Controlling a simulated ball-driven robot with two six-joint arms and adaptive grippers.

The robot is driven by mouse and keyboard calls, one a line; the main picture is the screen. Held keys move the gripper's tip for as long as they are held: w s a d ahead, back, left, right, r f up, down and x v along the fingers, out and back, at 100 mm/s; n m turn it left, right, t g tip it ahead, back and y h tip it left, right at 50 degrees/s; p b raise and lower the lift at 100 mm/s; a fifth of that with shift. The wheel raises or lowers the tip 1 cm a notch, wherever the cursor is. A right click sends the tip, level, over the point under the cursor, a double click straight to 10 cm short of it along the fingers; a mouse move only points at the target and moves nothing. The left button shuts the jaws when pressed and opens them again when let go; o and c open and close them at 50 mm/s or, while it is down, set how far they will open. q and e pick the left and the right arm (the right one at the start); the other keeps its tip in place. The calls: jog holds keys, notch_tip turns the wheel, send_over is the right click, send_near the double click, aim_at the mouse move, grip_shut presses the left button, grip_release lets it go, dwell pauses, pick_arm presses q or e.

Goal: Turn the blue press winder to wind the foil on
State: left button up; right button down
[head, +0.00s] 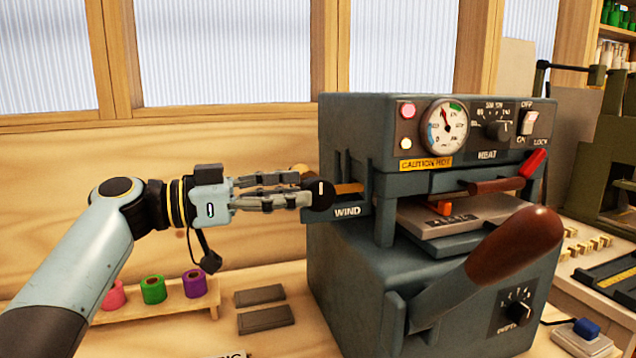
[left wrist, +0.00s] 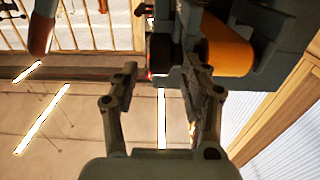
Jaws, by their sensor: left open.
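The blue-grey press (head: 345,270) stands on the bench right of centre. On its left side, above the "WIND" label, is a dark round winder knob (head: 319,196) with a white mark. An orange-gold foil roll (head: 350,188) sits just right of the knob; it also shows large in the left wrist view (left wrist: 228,52). My left gripper (head: 306,190) reaches in from the left, its fingertips at the knob. In the left wrist view its open fingers (left wrist: 163,80) stand apart, with the dark knob (left wrist: 160,55) between and beyond the tips. Contact is unclear. My right gripper is out of view.
The press has a large brown-gripped lever (head: 515,245), a gauge (head: 443,127) and a heat dial (head: 497,130). A wooden rack (head: 160,308) with pink, green and purple foil rolls and two dark blocks (head: 265,307) lie below my left arm. A green machine (head: 610,150) stands at right.

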aim_at(318, 210)
pick_arm(q)
jog(key=shift+p+x, duration=0.35)
jog(key=shift+x, duration=1.9)
grip_shut()
